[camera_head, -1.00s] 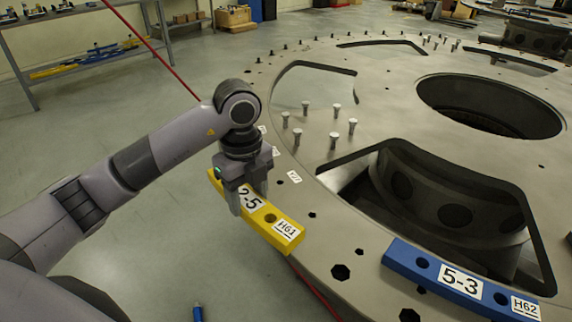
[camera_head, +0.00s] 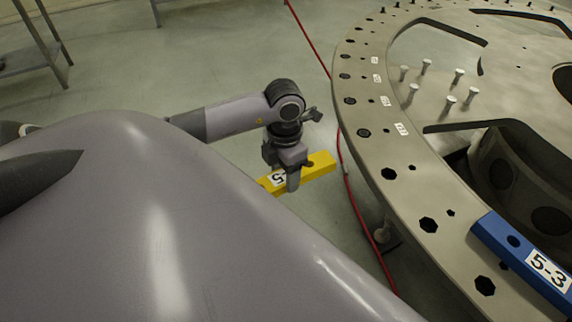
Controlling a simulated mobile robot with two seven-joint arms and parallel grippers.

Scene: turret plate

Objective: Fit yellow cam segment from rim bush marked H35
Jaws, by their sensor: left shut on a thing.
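My left gripper (camera_head: 288,176) is shut on the yellow cam segment (camera_head: 321,165) and holds it in the air beside the turret plate, to the left of its rim. The labels are too small to read. My right gripper is not in view.
A blue segment (camera_head: 496,240) marked 5-3 lies on the rim at the lower right. Several upright pins (camera_head: 459,76) stand on the plate. A red cable (camera_head: 352,190) runs along the floor beside the rim. A shelf (camera_head: 30,65) stands at the far left.

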